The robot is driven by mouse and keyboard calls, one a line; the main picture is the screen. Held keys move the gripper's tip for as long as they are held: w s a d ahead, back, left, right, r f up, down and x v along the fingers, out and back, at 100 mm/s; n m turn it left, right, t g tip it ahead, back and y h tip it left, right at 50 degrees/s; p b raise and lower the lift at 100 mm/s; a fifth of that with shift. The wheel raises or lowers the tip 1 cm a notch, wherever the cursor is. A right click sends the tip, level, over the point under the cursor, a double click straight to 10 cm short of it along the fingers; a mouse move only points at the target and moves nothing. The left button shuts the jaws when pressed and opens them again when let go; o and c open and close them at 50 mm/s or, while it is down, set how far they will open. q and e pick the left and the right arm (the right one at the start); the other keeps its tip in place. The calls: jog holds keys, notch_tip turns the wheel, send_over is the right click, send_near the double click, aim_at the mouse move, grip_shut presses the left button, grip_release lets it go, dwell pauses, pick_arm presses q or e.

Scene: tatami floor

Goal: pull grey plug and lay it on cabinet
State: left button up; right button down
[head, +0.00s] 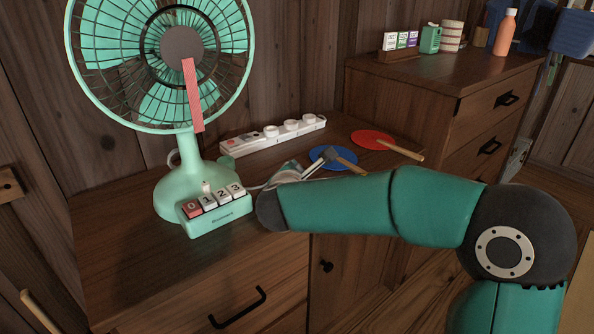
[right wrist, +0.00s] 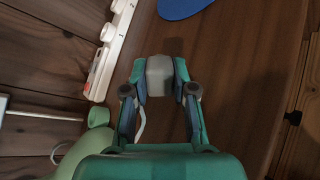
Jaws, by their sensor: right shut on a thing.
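The grey plug (right wrist: 159,75) is between the two fingers of my right gripper (right wrist: 160,88), which is shut on it. In the head view the gripper (head: 313,167) is over the cabinet top (head: 130,215), in front of the blue round fan (head: 325,151); the plug (head: 329,155) shows small there. The plug is apart from the white power strip (head: 240,144). A white cord (right wrist: 140,122) shows beside the gripper. I cannot tell whether the plug touches the wood. My left gripper is not in view.
A green electric fan (head: 182,178) with number buttons stands left of my right gripper. A red round fan (head: 372,139) lies further right. A taller cabinet (head: 400,98) behind carries cartons, cans and an orange bottle (head: 505,32). The cabinet's front left top is clear.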

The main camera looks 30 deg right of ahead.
jog(key=c, duration=0.9)
grip_release()
jog(key=shift+f, duration=0.1)
jog(key=shift+o, duration=0.2)
jog(key=shift+a, duration=0.1)
jog(key=v, duration=1.2)
